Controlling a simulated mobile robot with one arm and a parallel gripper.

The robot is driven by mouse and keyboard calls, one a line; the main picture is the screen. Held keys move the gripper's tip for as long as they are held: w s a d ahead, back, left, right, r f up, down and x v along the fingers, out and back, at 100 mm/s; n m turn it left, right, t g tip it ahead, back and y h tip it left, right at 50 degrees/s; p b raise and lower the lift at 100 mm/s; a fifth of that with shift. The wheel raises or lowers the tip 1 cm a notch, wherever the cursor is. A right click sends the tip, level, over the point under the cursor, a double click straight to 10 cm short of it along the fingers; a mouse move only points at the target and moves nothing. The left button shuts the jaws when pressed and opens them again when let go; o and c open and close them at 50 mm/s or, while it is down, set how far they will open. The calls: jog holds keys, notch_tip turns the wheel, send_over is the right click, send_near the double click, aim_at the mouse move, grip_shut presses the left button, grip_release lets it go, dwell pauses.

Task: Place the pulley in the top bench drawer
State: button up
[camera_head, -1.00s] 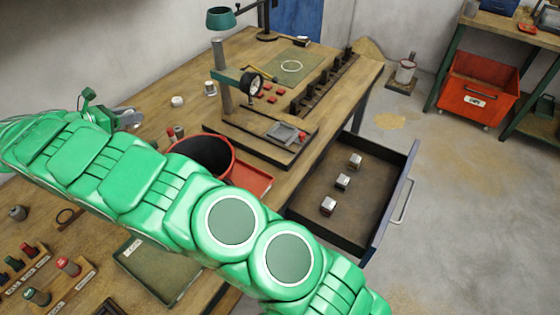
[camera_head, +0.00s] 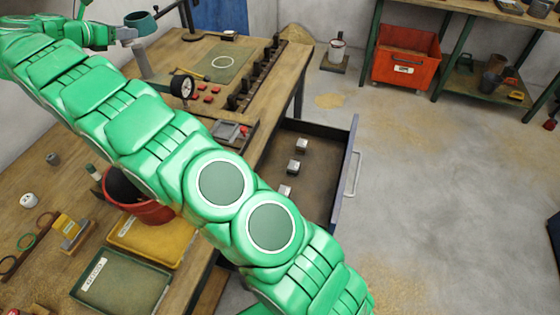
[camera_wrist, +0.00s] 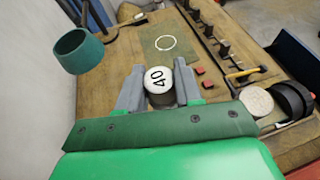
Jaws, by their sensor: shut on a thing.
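My gripper (camera_wrist: 160,92) is shut on a short cylinder with a white top marked "40" (camera_wrist: 158,77) and a dark lower part. I cannot tell whether this is the pulley. In the head view my gripper (camera_head: 124,34) is raised over the far left of the bench, close to the teal cup-shaped part, and its load is not clear there. The open bench drawer (camera_head: 338,170) is to the right of my arm and well away from my gripper. Three small metal blocks (camera_head: 293,167) lie in it, the nearest partly hidden by my arm.
A dial gauge (camera_head: 182,86), red blocks (camera_head: 207,97) and a dark rack (camera_head: 258,72) occupy the bench. A red bin (camera_head: 150,209) and trays (camera_head: 122,287) are nearer. Much of the drawer floor is bare.

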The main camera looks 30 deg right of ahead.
jog(key=w+d+r, duration=0.1)
jog(key=d+r, duration=0.4)
jog(key=d, duration=0.6)
jog(key=w+d+r, duration=0.2)
jog(key=d+r, duration=0.2)
jog(key=d, duration=0.8)
jog(key=s+d+f, duration=0.2)
jog(key=d, duration=0.8)
send_over(326, 153)
notch_tip(326, 153, down, 45)
jog(key=shift+w+d+f, duration=0.1)
jog(key=shift+d+f, duration=0.05)
jog(key=shift+f, duration=4.65)
jog(key=shift+f, duration=0.1)
